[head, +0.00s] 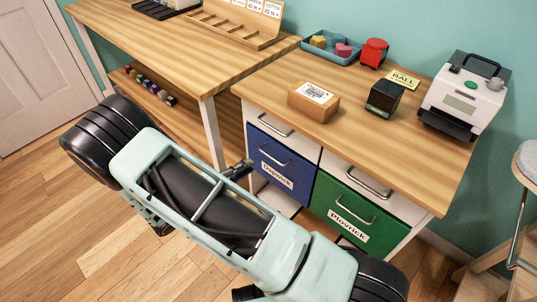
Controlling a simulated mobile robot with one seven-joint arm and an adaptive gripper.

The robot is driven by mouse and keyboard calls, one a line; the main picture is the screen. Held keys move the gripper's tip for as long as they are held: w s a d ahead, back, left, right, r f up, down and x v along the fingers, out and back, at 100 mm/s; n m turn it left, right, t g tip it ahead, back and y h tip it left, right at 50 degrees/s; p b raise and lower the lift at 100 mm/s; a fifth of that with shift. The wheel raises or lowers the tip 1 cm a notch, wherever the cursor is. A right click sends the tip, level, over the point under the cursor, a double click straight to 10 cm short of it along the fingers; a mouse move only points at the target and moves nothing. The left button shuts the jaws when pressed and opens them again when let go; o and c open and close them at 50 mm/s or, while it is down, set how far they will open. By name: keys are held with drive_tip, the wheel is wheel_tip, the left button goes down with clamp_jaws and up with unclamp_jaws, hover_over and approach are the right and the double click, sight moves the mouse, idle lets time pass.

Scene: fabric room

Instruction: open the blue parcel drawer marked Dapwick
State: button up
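The blue parcel drawer (296,179) marked Dapwick is in the left column of the wooden-topped cabinet, below a narrow white drawer. Its front looks flush with the cabinet, so it appears shut. Its metal bar handle (275,159) runs across the upper part of the front, above the white name label (277,175). A dark part of my gripper (238,170) shows just left of the blue front, beside the handle's left end. My pale green arm hides most of the gripper and the drawer's lower left surroundings. I cannot tell whether the fingers touch the handle or are open.
The green drawer (375,207) marked Plovrick is to the right and looks shut. A cardboard parcel (312,104), black box (384,96), blue tray (313,49), red object (374,52) and label printer (464,95) stand on top. A stool (527,160) is at the right edge.

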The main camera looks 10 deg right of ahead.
sight(268, 155)
drive_tip(key=x, duration=0.3)
drive_tip(key=b+x, duration=0.1)
drive_tip(key=x, duration=0.7)
drive_tip(key=shift+a+f, duration=0.15)
drive_tip(key=shift+f, duration=0.1)
clamp_jaws()
drive_tip(key=shift+a, duration=0.1)
